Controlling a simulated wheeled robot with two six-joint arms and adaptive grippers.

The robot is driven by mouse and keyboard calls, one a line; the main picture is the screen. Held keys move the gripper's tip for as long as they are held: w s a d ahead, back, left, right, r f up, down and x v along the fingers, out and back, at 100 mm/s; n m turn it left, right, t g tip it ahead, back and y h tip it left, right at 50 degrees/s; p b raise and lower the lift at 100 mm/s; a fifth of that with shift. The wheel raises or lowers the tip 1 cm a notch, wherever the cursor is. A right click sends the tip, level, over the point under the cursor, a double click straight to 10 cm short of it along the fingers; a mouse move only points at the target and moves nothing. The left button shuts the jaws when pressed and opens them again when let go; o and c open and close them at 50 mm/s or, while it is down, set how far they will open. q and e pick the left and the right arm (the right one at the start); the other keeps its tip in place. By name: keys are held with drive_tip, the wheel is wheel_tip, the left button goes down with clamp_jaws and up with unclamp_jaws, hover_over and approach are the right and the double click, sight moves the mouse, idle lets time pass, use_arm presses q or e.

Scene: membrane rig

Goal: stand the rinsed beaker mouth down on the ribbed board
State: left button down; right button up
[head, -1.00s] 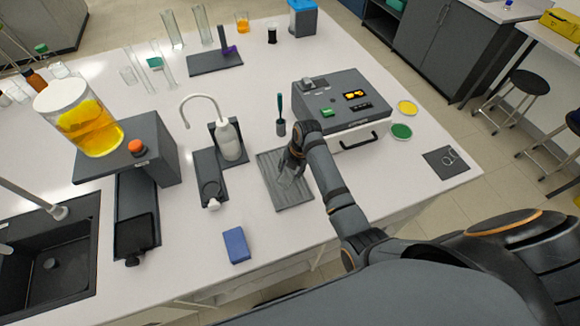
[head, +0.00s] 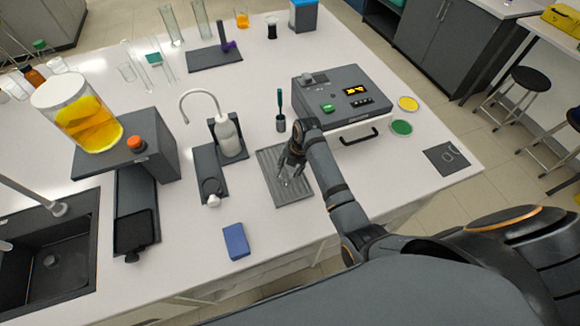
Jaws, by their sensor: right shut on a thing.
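The ribbed board (head: 291,197) is a grey grooved plate lying on the white bench, in front of the boxy grey instrument. My right gripper (head: 287,174) is over the board, with its fingers pointing down, shut on the clear glass beaker (head: 286,180). The beaker is faint against the ribs and partly hidden by the fingers. I cannot tell which way its mouth points or whether it touches the board. My left gripper is not in view.
The grey instrument (head: 342,100) stands close behind the board, with a brush in a small holder (head: 281,122) beside it. A wash bottle (head: 227,135) stands to the left and a blue sponge (head: 236,241) lies at front left. The sink (head: 50,265) is at far left.

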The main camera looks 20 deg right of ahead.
drive_tip(key=shift+f, duration=0.55)
drive_tip(key=o, duration=1.2)
drive_tip(key=shift+r, duration=0.3)
drive_tip(key=v, duration=1.1)
drive_tip(key=shift+r, duration=0.25)
drive_tip(key=shift+s, duration=0.1)
